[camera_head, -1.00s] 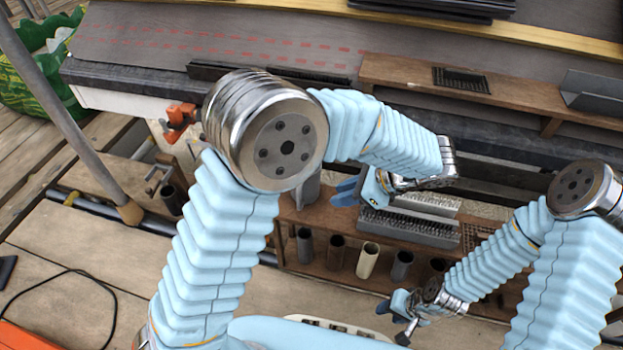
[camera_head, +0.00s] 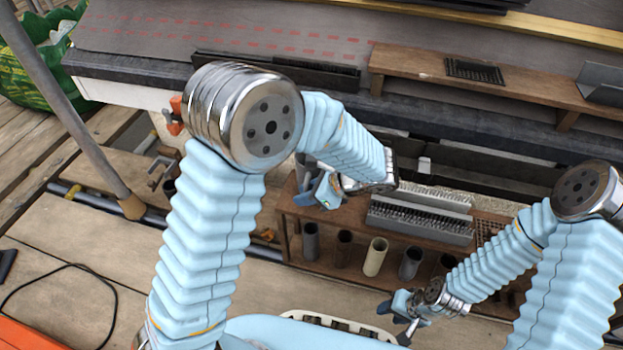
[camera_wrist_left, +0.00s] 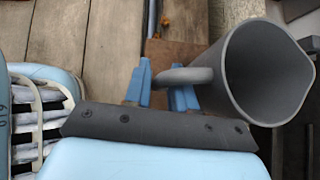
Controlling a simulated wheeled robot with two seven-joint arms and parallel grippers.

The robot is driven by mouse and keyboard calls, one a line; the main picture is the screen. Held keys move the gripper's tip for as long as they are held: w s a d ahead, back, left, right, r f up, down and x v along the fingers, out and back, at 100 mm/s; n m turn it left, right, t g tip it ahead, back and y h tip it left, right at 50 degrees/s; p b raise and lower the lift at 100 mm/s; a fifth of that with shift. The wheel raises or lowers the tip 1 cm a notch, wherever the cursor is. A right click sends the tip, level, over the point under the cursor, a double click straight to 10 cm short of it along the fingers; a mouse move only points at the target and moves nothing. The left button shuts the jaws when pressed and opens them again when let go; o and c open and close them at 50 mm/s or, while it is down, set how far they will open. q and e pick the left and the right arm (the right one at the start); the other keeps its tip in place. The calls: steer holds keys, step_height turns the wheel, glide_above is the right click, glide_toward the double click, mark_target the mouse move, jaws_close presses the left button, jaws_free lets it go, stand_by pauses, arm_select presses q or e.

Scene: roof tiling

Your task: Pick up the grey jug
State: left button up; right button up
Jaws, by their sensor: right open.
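The grey jug (camera_wrist_left: 262,75) shows in the left wrist view at the right, its open mouth facing the camera and its handle (camera_wrist_left: 186,76) pointing left. My left gripper (camera_wrist_left: 162,88) is open, with its two blue fingers apart and the jug's handle reaching between them. Whether the fingers touch the handle I cannot tell. In the head view my left gripper (camera_head: 318,192) is over the left end of the wooden shelf, and the jug is mostly hidden behind it. My right gripper (camera_head: 396,312) is open, low in front of the shelf and away from the jug.
The wooden shelf (camera_head: 345,218) holds a row of several tubes, including a cream one (camera_head: 376,256), and a ridged grey metal block (camera_head: 420,218) right of my left gripper. A grey pole (camera_head: 70,110) stands at the left. A black cable (camera_head: 85,268) lies on the plank floor.

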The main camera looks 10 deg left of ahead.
arm_select(q)
jaws_close()
steer(key=shift+r, duration=0.15)
stand_by(0.4)
